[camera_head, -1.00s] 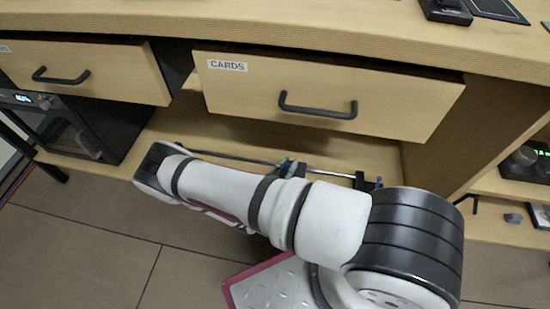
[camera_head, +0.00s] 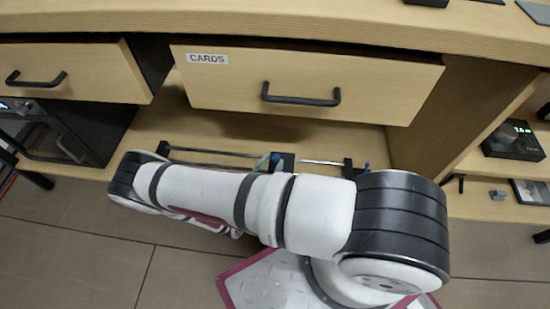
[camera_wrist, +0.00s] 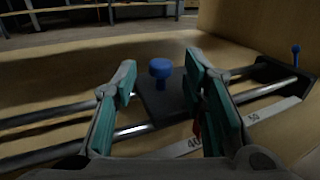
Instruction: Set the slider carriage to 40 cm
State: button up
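The slider is a pair of metal rails (camera_wrist: 262,90) on the low shelf under the CARDS drawer, also seen in the head view (camera_head: 322,163). Its black carriage (camera_wrist: 162,98) carries a blue knob (camera_wrist: 160,69); it also shows as a dark block in the head view (camera_head: 284,160). A pale scale strip (camera_wrist: 225,129) shows 40 and 50, with the 40 mark close to the carriage and partly behind the right finger. My gripper (camera_wrist: 162,80) is open, its teal-padded fingers apart on either side of the knob. I cannot tell whether either finger touches the carriage.
A CARDS drawer (camera_head: 310,88) hangs over the shelf, standing out a little. A second drawer (camera_head: 75,75) is at the left. A black end block (camera_wrist: 268,69) with a blue knob (camera_wrist: 295,50) closes the rails' right end. A side panel (camera_head: 430,125) stands right of it.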

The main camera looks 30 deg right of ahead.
jog(key=v, duration=0.8)
jog(key=shift+s+a, duration=0.1)
jog(key=shift+s, duration=0.05)
